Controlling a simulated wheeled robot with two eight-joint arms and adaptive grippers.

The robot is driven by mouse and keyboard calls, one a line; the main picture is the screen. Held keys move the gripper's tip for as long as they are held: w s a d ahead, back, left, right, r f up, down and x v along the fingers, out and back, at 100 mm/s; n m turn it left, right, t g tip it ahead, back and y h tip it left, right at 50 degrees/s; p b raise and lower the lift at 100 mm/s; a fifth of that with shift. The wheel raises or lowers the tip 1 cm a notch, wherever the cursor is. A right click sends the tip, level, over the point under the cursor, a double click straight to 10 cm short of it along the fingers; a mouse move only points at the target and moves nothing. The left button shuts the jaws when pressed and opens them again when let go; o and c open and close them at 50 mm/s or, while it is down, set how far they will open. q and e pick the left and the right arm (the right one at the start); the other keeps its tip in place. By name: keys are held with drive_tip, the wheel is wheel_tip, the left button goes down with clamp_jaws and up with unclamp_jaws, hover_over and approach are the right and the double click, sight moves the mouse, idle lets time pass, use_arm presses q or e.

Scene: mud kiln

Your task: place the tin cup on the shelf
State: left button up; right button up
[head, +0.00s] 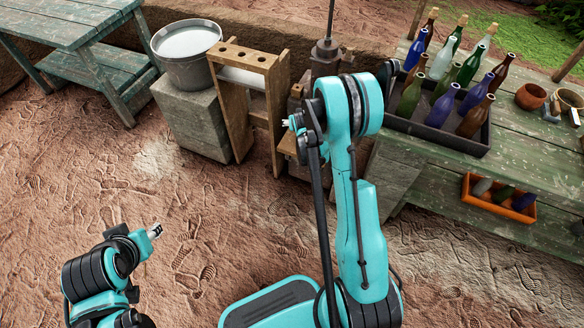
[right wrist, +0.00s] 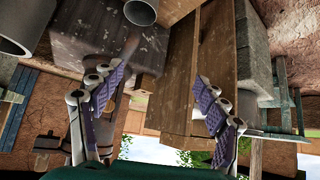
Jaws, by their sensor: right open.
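I cannot pick out the tin cup for certain in either view. The shelf is not certain either; the green wooden table (head: 440,165) at right has a lower level (head: 450,200). My right gripper (right wrist: 155,115) is open in the right wrist view, its two padded fingers wide apart with nothing gripped. A wooden board (right wrist: 195,65) shows beyond and between them. In the head view my right arm hides most of that gripper. My left gripper (head: 155,231) is low at left, over bare ground; its jaws are too small to judge.
A dark crate (head: 470,145) of bottles stands on the green table, with small pots (head: 530,96) to its right. An orange crate (head: 520,212) sits below. A bucket (head: 187,72) stands on a block (head: 190,120), beside a wooden rack (head: 235,110). Grey round open ends (right wrist: 141,12) show in the wrist view.

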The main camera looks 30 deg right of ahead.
drive_tip(key=s+a+r+n+y, duration=0.1)
drive_tip(key=s+a+r, duration=0.4)
drive_tip(key=r, duration=0.4)
drive_tip(key=s+a+r+n+y, duration=0.1)
drive_tip(key=s+a+r, duration=0.45)
drive_tip(key=r, duration=0.25)
drive_tip(key=s+a+r+n, duration=0.1)
drive_tip(key=s+a, duration=0.3)
drive_tip(key=s, duration=0.6)
drive_tip(key=s+a+r+n+g+y, duration=0.1)
drive_tip(key=s+a+r, duration=0.2)
drive_tip(key=s, duration=0.8)
drive_tip(key=shift+a, duration=0.65)
